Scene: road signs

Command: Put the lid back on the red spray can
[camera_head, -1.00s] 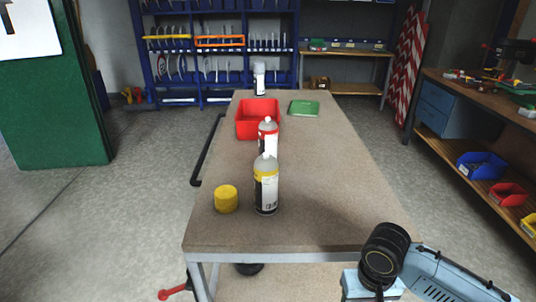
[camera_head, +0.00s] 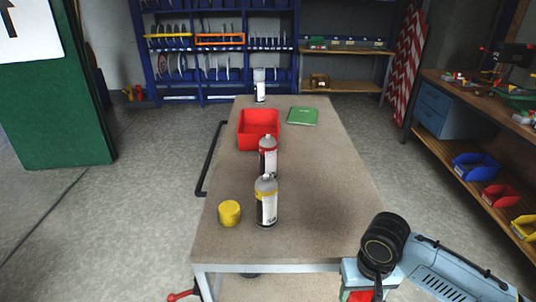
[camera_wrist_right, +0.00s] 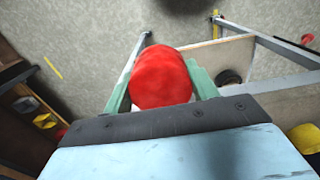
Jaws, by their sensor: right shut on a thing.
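The red-banded spray can (camera_head: 268,156) stands upright on the table, behind the yellow-banded can, with its pale nozzle top bare. My right gripper (camera_wrist_right: 161,84) is shut on a round red lid (camera_wrist_right: 160,70), held between its green fingers. In the head view the lid shows only as a red patch (camera_head: 359,296) at the bottom edge, off the table's near right corner and well short of the can. My left gripper is not in view.
The yellow-banded can (camera_head: 266,205) stands in front of the red one, with a yellow lid (camera_head: 229,213) to its left. Behind are a red bin (camera_head: 246,142), a green book (camera_head: 302,117) and a white can (camera_head: 260,86). The table's right side (camera_head: 325,190) is clear.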

